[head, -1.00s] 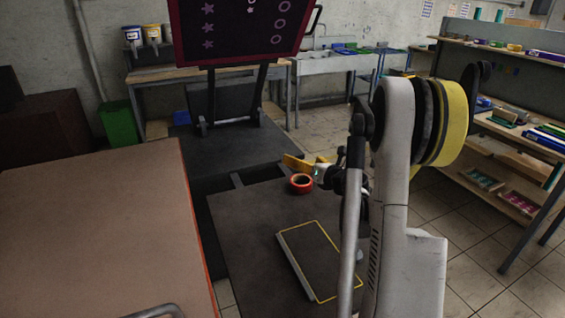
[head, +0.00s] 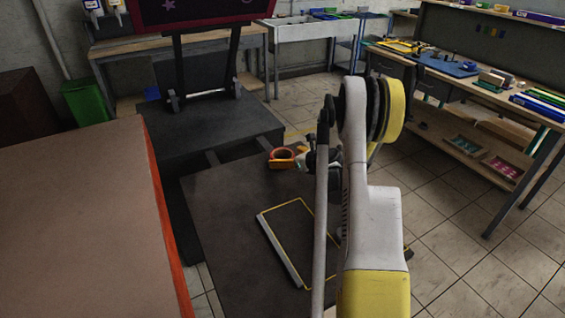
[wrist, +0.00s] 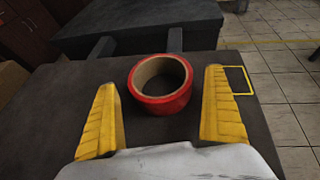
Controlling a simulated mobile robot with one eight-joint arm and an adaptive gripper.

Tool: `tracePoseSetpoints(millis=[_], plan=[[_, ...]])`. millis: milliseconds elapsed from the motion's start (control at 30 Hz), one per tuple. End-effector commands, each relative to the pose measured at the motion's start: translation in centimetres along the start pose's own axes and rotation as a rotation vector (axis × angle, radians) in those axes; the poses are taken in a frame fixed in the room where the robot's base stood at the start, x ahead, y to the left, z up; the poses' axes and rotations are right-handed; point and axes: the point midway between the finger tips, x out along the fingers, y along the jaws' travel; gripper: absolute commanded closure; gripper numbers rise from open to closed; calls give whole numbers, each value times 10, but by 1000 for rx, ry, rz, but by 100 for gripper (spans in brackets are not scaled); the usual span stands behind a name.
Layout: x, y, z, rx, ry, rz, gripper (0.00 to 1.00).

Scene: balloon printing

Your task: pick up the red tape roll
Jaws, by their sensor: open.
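The red tape roll (wrist: 160,84) lies flat on the dark table in the wrist view, its tan core open upward. My gripper (wrist: 160,95) is open, with one yellow finger left of the roll and one right of it. Gaps show between the roll and both fingers, and nothing is held. In the head view the roll (head: 282,157) sits near the far edge of the dark table (head: 215,205). My gripper (head: 305,157) is just right of it there, partly hidden by my own arm.
A yellow-outlined dark panel (head: 300,240) lies nearer on the same table. A brown-topped block (head: 75,200) with an orange edge stands at the left. A dark platform (head: 215,125) lies beyond the table. Shelves with supplies (head: 480,90) stand at the right. Tiled floor is clear between.

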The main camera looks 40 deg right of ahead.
Motion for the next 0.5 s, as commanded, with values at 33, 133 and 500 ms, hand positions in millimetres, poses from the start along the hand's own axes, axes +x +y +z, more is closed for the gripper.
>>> tracePoseSetpoints(millis=[33, 133, 500], plan=[[11, 1, -5, -1, 0, 2, 0], [24, 1, -3, 0, 0, 1, 0], [26, 0, -1, 1, 0, 0, 40]])
